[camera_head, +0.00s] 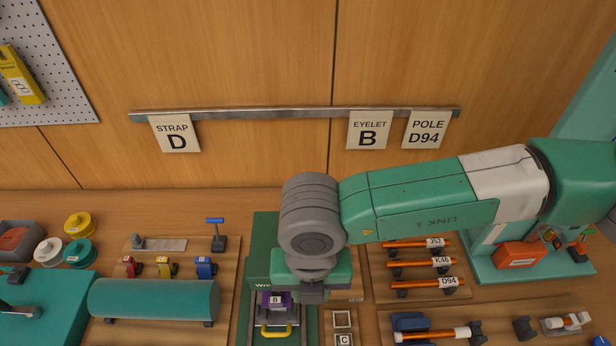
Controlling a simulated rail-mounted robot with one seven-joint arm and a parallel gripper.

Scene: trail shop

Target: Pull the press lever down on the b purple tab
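A purple tab (277,299) with a white label B sits low in the centre, under the front of a green press (259,262). A yellow handle (276,331) is just in front of the tab. I cannot tell whether it is the press lever; no other lever clearly shows on the press. My gripper (312,293) points down over the right side of the press, close to the right of the purple tab. Its fingers are mostly hidden or foreshortened, so its opening and any contact do not show. My wrist hides much of the press.
Cards on the wall rail read STRAP D (176,134), EYELET B (368,131) and POLE D94 (426,130). A teal cylinder (154,299) and small coloured clips stand left. Labelled orange poles (420,264) lie right. A tray marked C (343,340) is at the bottom.

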